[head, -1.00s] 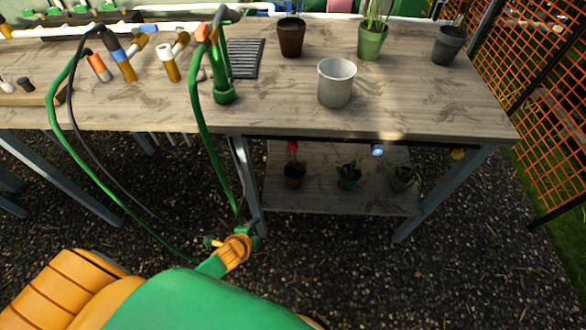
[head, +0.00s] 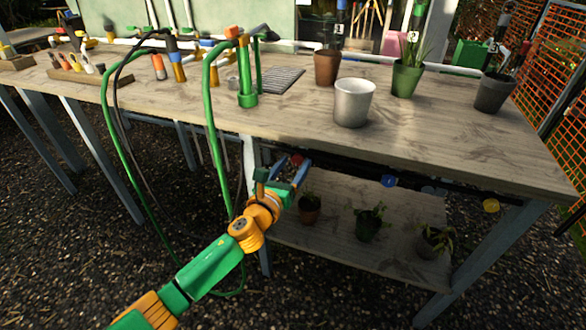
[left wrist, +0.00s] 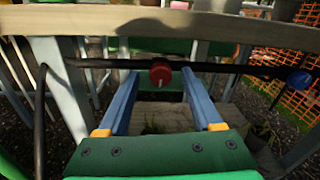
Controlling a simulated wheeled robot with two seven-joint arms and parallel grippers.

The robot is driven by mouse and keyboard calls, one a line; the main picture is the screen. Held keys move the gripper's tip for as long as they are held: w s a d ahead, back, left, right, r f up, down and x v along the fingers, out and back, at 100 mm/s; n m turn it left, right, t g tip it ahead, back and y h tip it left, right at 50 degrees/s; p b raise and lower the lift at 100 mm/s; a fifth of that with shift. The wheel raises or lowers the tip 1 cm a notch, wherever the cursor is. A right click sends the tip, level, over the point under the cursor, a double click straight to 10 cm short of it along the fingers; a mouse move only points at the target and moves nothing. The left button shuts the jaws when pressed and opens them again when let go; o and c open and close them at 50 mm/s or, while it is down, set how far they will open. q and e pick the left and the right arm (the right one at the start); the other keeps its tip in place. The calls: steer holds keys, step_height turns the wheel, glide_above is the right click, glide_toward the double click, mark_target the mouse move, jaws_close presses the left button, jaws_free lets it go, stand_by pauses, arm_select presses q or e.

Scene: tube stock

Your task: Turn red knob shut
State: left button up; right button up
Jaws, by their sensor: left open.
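The red knob (head: 297,159) sits on a dark pipe under the front edge of the table. In the left wrist view the red knob (left wrist: 160,72) appears between and just beyond the fingertips, with a pale mark on its face. My left gripper (head: 290,172) is open, with its two blue fingers pointing at the knob. In the left wrist view the left gripper (left wrist: 158,82) has its fingers spread to both sides of the knob; I cannot tell whether either touches it. My right gripper is not in view.
A blue knob (head: 388,181) and a yellow knob (head: 491,205) are further right under the table edge (head: 400,160). Potted plants stand on the lower shelf (head: 330,240). A green hose (head: 212,130) hangs left of my arm. A grey pot (head: 354,102) stands above.

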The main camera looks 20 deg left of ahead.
arm_select(q)
steer(key=shift+w, duration=0.2)
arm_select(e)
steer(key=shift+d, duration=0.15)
arm_select(q)
jaws_close()
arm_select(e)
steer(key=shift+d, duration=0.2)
